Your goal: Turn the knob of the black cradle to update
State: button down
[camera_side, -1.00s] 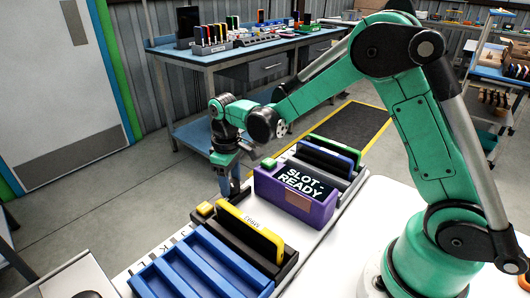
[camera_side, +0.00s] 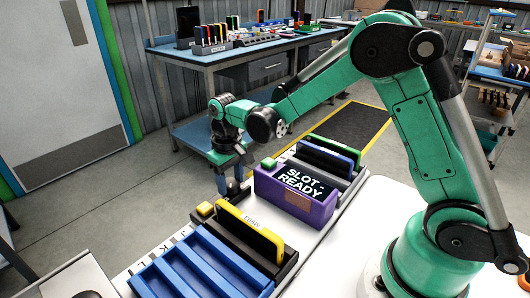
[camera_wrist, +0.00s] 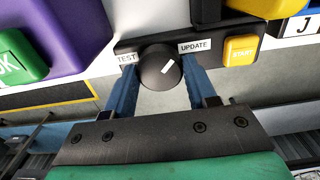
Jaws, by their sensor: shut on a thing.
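The black cradle (camera_side: 235,242) stands on the bench in the side view and holds a yellow cartridge (camera_side: 262,237). In the wrist view its end panel bears a round black knob (camera_wrist: 158,70), between a TEST label (camera_wrist: 127,58) on the left and an UPDATE label (camera_wrist: 195,46) on the right. The knob's white mark points up and right, toward UPDATE. My gripper (camera_wrist: 160,78) is shut on the knob, one blue finger on each side. In the side view my gripper (camera_side: 230,180) hangs by the bench's far-left edge; the knob cannot be made out there.
A yellow START button (camera_wrist: 241,48) sits right of the knob. A purple box (camera_side: 290,195) reading SLOT-READY, with a green button (camera_side: 268,163), stands beyond the cradle. A blue slotted tray (camera_side: 195,272) adjoins the cradle on the near side.

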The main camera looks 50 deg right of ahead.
aim_at(231, 182)
jog(key=shift+c, duration=1.4)
grip_release()
jog(key=shift+r, duration=2.85)
jog(key=shift+s+r, duration=0.15)
jog(key=shift+r, duration=0.1)
jog(key=s+r+t, duration=0.4)
jog(key=s+t, duration=0.3)
jog(key=s, duration=0.4)
jog(key=shift+d+r, duration=0.2)
